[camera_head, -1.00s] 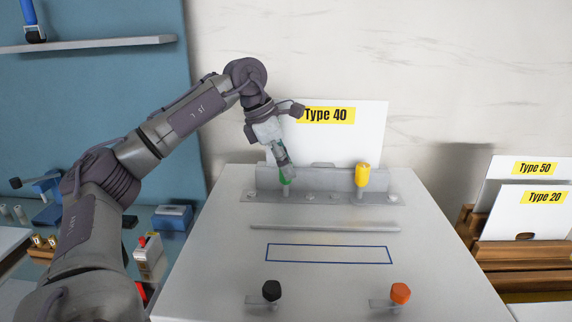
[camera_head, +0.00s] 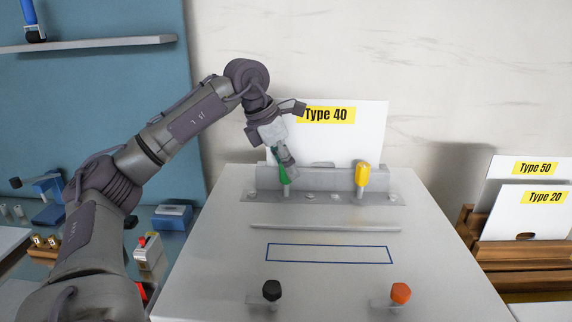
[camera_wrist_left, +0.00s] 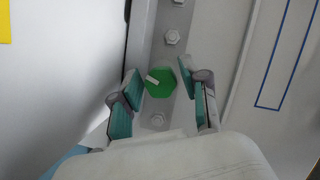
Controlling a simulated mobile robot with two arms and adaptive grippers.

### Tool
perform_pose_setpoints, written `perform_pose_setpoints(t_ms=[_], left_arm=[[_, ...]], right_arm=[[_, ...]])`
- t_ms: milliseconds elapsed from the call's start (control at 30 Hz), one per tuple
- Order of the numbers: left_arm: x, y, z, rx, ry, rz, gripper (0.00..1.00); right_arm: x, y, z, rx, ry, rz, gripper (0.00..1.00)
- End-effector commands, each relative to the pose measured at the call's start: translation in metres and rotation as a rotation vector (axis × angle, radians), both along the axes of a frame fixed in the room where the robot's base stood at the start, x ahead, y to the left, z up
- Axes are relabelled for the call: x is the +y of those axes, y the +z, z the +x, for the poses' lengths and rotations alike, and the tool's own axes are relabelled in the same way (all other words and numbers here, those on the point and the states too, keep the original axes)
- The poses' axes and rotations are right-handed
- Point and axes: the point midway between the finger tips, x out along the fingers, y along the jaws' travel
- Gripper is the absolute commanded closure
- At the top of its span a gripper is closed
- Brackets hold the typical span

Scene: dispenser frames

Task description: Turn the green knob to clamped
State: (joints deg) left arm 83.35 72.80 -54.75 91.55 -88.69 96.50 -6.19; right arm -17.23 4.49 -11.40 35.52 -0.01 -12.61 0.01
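The green knob (camera_head: 283,174) stands upright on the left of the metal clamp bar at the back of the grey machine top. In the left wrist view the knob (camera_wrist_left: 161,83) is a green hexagon with a white mark toward its left side. My left gripper (camera_head: 287,163) is over the knob and partly hides it in the head view. In the wrist view its two teal-padded fingers (camera_wrist_left: 160,84) stand apart on either side of the knob, with what look like narrow gaps. My right gripper is not in view.
A yellow knob (camera_head: 362,175) stands to the right on the same bar (camera_head: 325,178). A white "Type 40" plate (camera_head: 362,138) stands behind it. Black (camera_head: 271,291) and orange (camera_head: 400,293) knobs are at the front. The machine top between is clear.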

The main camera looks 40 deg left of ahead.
Motion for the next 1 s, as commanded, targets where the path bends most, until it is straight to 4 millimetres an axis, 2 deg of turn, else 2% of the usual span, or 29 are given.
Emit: perform_pose_setpoints(t_ms=[333, 467, 800, 1000], left_arm=[[0.000, 0.001, 0.000, 0.000, -0.001, 0.000, 0.43], [0.002, 0.011, -0.003, -0.002, -0.001, 0.000, 0.43], [0.013, 0.076, -0.027, -0.005, -0.001, -0.002, 0.43], [0.018, 0.103, -0.038, -0.003, -0.001, -0.001, 0.43]], right_arm=[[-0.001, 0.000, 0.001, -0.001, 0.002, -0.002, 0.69], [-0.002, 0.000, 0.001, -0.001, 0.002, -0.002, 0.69], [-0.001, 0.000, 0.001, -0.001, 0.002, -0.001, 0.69], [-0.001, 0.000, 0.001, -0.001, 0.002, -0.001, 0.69]])
